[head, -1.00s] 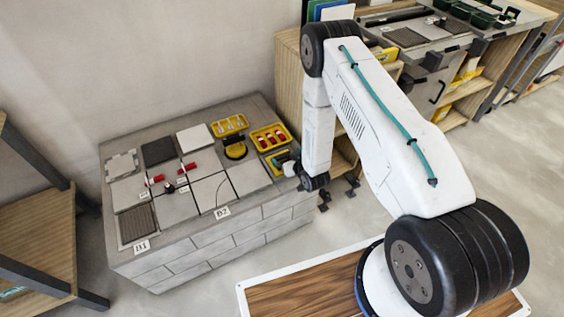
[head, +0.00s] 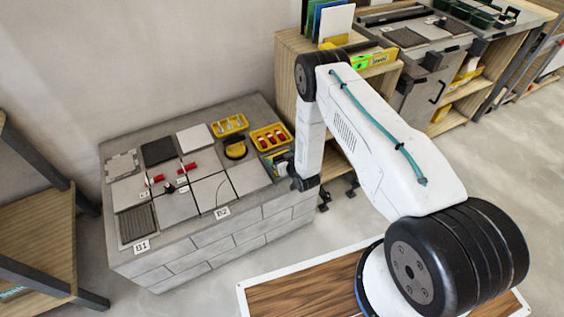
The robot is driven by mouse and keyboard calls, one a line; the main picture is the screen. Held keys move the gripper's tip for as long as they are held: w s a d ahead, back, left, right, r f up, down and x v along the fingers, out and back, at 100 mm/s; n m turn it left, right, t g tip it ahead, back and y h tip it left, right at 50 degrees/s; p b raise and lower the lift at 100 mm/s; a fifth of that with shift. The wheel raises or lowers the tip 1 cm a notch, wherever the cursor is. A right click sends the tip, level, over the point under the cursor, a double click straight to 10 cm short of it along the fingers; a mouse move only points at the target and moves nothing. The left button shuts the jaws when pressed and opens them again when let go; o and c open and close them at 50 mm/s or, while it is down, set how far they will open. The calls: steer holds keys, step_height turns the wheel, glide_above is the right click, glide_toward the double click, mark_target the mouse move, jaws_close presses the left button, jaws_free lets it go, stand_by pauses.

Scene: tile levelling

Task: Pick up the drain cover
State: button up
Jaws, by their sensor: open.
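The drain cover (head: 137,222) looks like a dark, ribbed square plate.
Grey tiles cover the block (head: 200,253), with red clips (head: 188,167) standing between some. A dark tile (head: 158,151), a yellow round tool (head: 235,150) and yellow trays (head: 270,137) are at the back. A wooden shelf (head: 35,235) stands at the left.

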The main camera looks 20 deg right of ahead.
steer(key=c, duration=1.1)
steer(key=shift+r, duration=0.1)
steer(key=shift+r, duration=0.65)
step_height(320, 180, up, 2)
steer(key=shift+r, duration=0.2)
steer(key=s, duration=1.8)
steer(key=w+d+r, duration=0.1)
steer(key=w+r, duration=0.1)
steer(key=r, duration=0.6)
steer(key=w+r+m+h, duration=0.1)
steer(key=w+r, duration=0.1)
steer(key=r, duration=0.6)
steer(key=w+d+r+m+h, duration=0.1)
steer(key=r, duration=0.7)
steer(key=shift+w+d+r, duration=0.3)
steer(key=shift+w+d, duration=0.05)
steer(key=shift+w, duration=0.05)
